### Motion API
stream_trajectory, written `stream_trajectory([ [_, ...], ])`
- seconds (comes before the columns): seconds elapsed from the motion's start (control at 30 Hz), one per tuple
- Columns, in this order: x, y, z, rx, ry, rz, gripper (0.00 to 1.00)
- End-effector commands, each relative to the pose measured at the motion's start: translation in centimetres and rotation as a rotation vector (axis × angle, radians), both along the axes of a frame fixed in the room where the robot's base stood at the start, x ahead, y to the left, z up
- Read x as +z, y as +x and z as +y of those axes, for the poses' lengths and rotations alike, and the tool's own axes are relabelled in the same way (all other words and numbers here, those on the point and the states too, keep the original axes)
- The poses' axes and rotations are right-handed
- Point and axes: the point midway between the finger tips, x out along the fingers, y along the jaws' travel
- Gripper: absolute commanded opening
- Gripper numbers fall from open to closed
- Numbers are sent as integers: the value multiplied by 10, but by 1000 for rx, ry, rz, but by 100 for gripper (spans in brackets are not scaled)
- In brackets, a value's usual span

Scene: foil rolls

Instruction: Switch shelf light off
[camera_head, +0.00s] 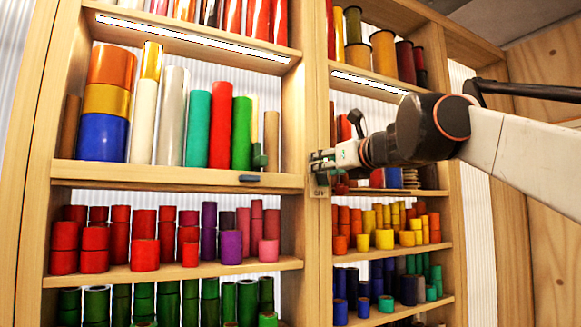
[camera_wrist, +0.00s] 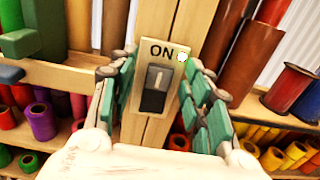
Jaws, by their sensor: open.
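The light switch (camera_wrist: 155,85) is a beige plate on the wooden upright, with a rocker, an "ON" label and a small bright indicator dot at its upper right. The rocker's upper part is grey and its lower part dark. My gripper (camera_wrist: 160,95) is open, its green-padded fingers on either side of the plate; I cannot tell whether they touch it. In the head view my gripper (camera_head: 322,162) is at the middle upright, partly hiding the plate (camera_head: 318,187). The shelf light strips (camera_head: 200,40) glow white under the upper boards; another is on the right (camera_head: 367,83).
Foil rolls (camera_head: 206,128) stand close on both sides of the upright (camera_head: 312,90). Shorter rolls (camera_head: 145,235) fill the lower shelves. A small dark blue block (camera_head: 250,178) sits at the left shelf's front edge. A red spool (camera_wrist: 290,88) is right of my fingers.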

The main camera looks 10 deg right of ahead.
Motion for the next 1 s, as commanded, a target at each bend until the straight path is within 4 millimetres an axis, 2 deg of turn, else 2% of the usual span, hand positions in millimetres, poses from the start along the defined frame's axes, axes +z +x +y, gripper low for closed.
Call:
stream_trajectory([
  [0.03,0,0,0,0,0,0,45],
  [0.07,0,0,0,0,0,0,40],
  [0.23,0,0,0,0,0,0,2],
  [0.57,-3,0,1,3,13,-33,1],
  [1.0,-13,-4,0,5,81,-241,1],
])
